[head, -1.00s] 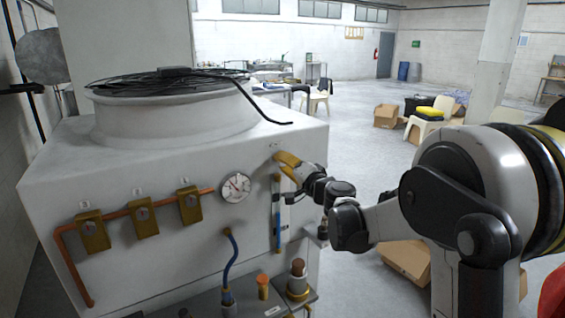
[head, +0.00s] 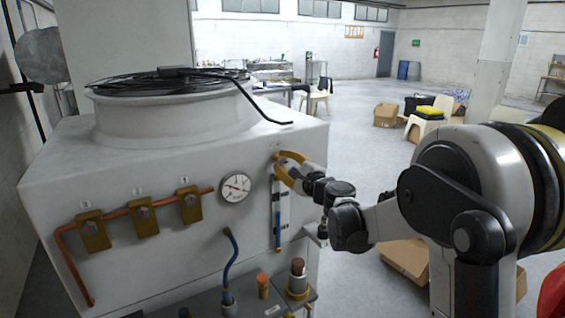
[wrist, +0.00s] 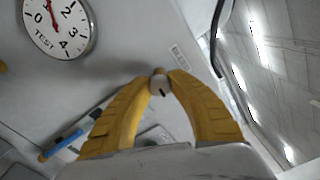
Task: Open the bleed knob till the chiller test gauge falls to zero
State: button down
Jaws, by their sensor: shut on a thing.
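The bleed knob (wrist: 160,88) is a small pale knob with a dark mark, on the front panel at its upper right. My gripper (wrist: 161,76) is shut on it, with a yellow finger on each side. In the head view my gripper (head: 277,161) reaches the panel from the right, and its fingers mostly hide the knob. The chiller test gauge (wrist: 65,20) is a round white dial marked TEST. Its red needle points close to the 1 in the wrist view. The gauge also shows in the head view (head: 235,188), left of my gripper.
Brass valves (head: 142,219) on a copper pipe line the panel at left. A blue-and-white vertical tube (head: 278,215) is just below my gripper. A blue hose (head: 230,260) and an orange cap (head: 263,285) are lower. A cardboard box (head: 407,260) lies on the floor at right.

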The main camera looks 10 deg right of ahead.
jog(key=shift+m, duration=1.1)
jog(key=c, duration=1.2)
grip_release()
jog(key=shift+d, duration=0.1)
jog(key=v, duration=1.2)
jog(key=shift+s, duration=0.1)
